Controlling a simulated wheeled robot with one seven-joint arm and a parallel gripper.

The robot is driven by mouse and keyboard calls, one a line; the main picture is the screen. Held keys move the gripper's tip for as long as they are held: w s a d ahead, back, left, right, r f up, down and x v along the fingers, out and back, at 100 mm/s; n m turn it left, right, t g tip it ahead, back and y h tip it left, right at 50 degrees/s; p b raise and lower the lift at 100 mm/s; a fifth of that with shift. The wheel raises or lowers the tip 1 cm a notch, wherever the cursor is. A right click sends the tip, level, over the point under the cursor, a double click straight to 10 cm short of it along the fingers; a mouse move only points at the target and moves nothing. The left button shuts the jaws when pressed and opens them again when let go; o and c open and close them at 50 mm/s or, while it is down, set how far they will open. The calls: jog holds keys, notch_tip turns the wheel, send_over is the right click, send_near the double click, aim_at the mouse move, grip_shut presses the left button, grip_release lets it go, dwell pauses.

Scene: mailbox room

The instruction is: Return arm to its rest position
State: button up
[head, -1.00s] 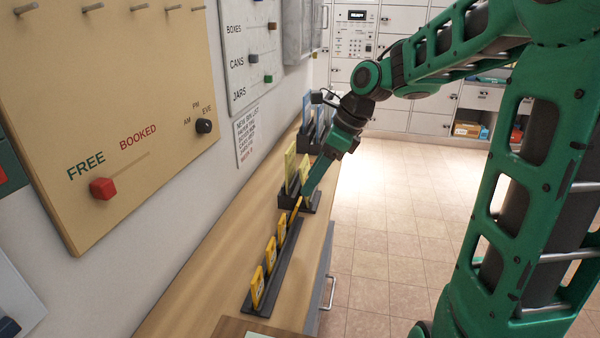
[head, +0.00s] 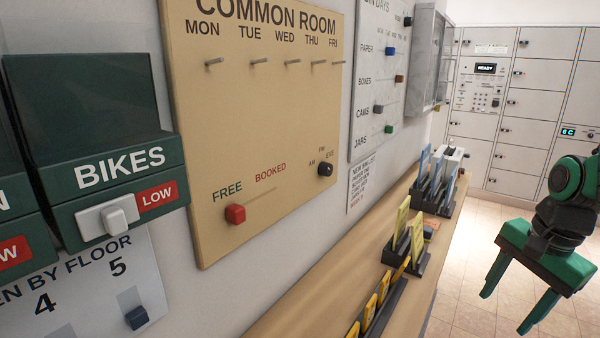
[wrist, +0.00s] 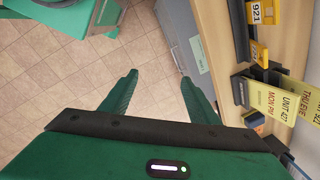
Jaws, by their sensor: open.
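My green gripper (head: 509,307) hangs at the right of the head view, over the tiled floor and to the right of the counter (head: 322,304). Its two fingers are spread with nothing between them. In the wrist view my gripper (wrist: 160,90) is also open and empty, its fingers over floor tiles, apart from the counter edge on the right.
The counter carries a rack with yellow cards (head: 402,222), a row of yellow tags (head: 370,310) and a rack of blue items (head: 436,170). A tan COMMON ROOM board (head: 260,130) hangs on the wall. White lockers (head: 520,105) stand at the back. The floor right of the counter is clear.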

jog(key=s+d+f+n+g, duration=0.1)
jog(key=s+d+f+n, duration=0.2)
jog(key=s+n, duration=0.4)
jog(key=s, duration=0.5)
jog(key=shift+s+g, duration=0.15)
jog(key=shift+g, duration=0.15)
jog(key=shift+w+f+h, duration=0.2)
jog(key=shift+w+h, duration=0.1)
jog(key=shift+w, duration=0.3)
